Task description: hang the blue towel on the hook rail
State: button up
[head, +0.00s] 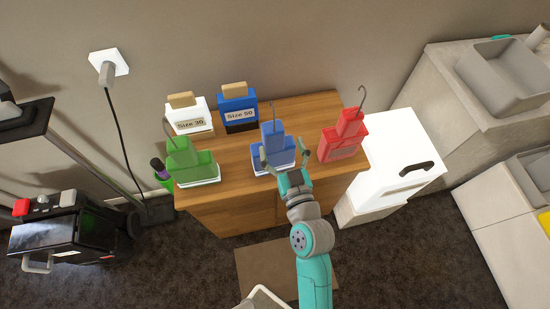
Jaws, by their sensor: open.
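A blue stepped item with a thin wire hook on top (273,133), which seems to be the blue towel, stands upright on a white base on the wooden cabinet (225,157). My gripper (286,156) is open at the front of the blue item, with one finger at its left and one at its right. Nothing shows as gripped, and I cannot tell whether the fingers touch it. The arm hides part of the cabinet's front. I cannot make out a hook rail in this view.
Similar green (190,165) and red (343,142) hooked items stand left and right. Behind are a "Size 30" white box (188,115) and a "Size 50" blue box (238,108). A white box with a dark handle (398,150) stands right of the cabinet.

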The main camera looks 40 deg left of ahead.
aim_at(275, 139)
jog(key=shift+s+a+x, duration=0.1)
jog(key=shift+s+x, duration=0.05)
jog(key=shift+x, duration=1.3)
jog(key=shift+s+a+x, duration=0.1)
jog(key=shift+x, duration=1.3)
jog(key=shift+f, duration=0.15)
grip_shut()
notch_tip(275, 139, up, 18)
jog(key=shift+r, duration=0.1)
